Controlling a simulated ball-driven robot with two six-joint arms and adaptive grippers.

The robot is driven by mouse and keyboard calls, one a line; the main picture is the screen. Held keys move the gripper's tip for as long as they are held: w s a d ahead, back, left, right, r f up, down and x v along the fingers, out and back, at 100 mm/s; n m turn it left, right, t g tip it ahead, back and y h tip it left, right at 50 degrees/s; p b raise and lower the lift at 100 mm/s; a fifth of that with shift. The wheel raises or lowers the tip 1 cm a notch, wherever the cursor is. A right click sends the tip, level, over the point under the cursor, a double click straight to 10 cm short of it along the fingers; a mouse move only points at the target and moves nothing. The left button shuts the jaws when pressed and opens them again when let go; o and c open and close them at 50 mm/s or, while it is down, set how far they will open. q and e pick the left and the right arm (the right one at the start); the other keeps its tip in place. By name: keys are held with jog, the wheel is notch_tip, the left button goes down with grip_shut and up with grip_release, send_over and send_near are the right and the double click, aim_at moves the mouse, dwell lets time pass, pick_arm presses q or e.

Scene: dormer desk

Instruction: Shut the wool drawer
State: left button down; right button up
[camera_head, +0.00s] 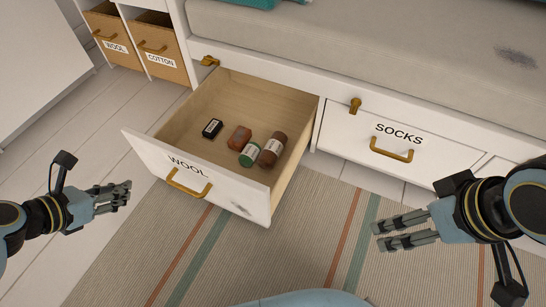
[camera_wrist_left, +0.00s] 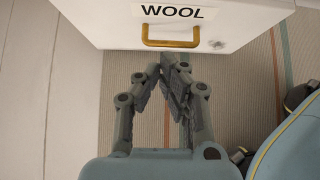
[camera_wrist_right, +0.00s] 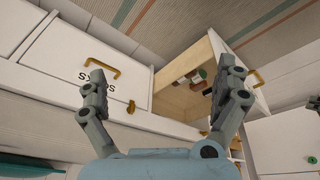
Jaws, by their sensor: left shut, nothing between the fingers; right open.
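The wool drawer (camera_head: 231,196) is pulled well out from under the bench, its white front marked WOOL with a brass handle (camera_head: 188,186). Inside lie a small black item, a reddish-brown roll, a green-ended roll and a brown roll (camera_head: 272,149). My left gripper (camera_head: 124,193) is shut and empty, to the left of the drawer front and apart from it. In the left wrist view the drawer front and its handle (camera_wrist_left: 171,42) are ahead of the fingertips. My right gripper (camera_head: 378,234) is open and empty, right of the drawer, over the rug. The right wrist view shows the open drawer (camera_wrist_right: 184,100) beyond its fingers.
A closed SOCKS drawer (camera_head: 372,140) is to the right. Brass latches (camera_head: 355,105) and (camera_head: 210,61) sit on the bench rail. Wool and cotton boxes (camera_head: 160,47) stand in cubbies at the back left. A striped rug (camera_head: 330,215) covers the floor in front.

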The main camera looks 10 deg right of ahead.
pick_arm(q)
jog(key=w+f, duration=0.1)
jog(key=f, duration=0.1)
jog(key=b, duration=0.8)
send_near(174, 161)
jog(key=x, duration=0.4)
jog(key=shift+d+f, duration=0.25)
jog(key=shift+f, duration=0.05)
jog(key=shift+w+d+r, duration=0.1)
jog(key=shift+w+d, duration=0.05)
jog(key=shift+w, duration=0.05)
pick_arm(e)
notch_tip(174, 161, down, 9)
jog(key=w+a+t, duration=0.1)
jog(key=t, duration=0.5)
jog(key=shift+t+y, duration=0.3)
jog(key=shift+w+r, duration=0.1)
jog(key=shift+w, duration=0.05)
